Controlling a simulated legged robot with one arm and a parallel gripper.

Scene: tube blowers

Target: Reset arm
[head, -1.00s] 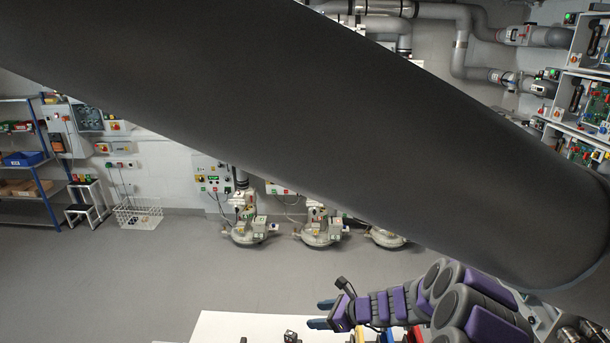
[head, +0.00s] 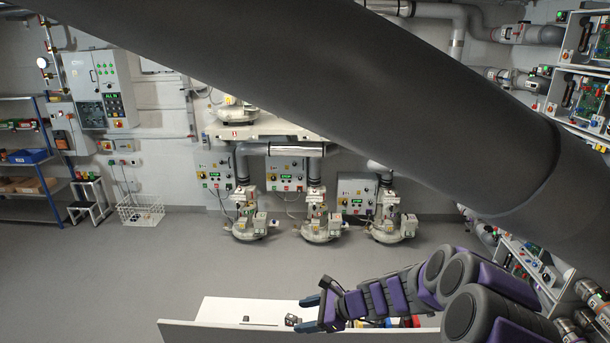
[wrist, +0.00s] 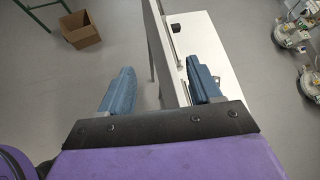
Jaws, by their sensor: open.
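My arm, dark grey with purple pads, reaches in from the right in the head view. My gripper (head: 318,312) has blue fingers and is over or beside the near panel of a white table (head: 240,312). In the wrist view my gripper (wrist: 158,92) is open, with its two blue fingers apart. The upright panel edge (wrist: 165,50) appears between the fingers, lower down; I cannot tell how close it is. Nothing is held.
A small dark item (wrist: 203,27) lies on the white table. A cardboard box (wrist: 80,29) stands on the floor. Several tube blowers (head: 320,228) line the far wall. A blue shelf (head: 30,160) and a wire basket (head: 140,212) stand left. The floor between is clear.

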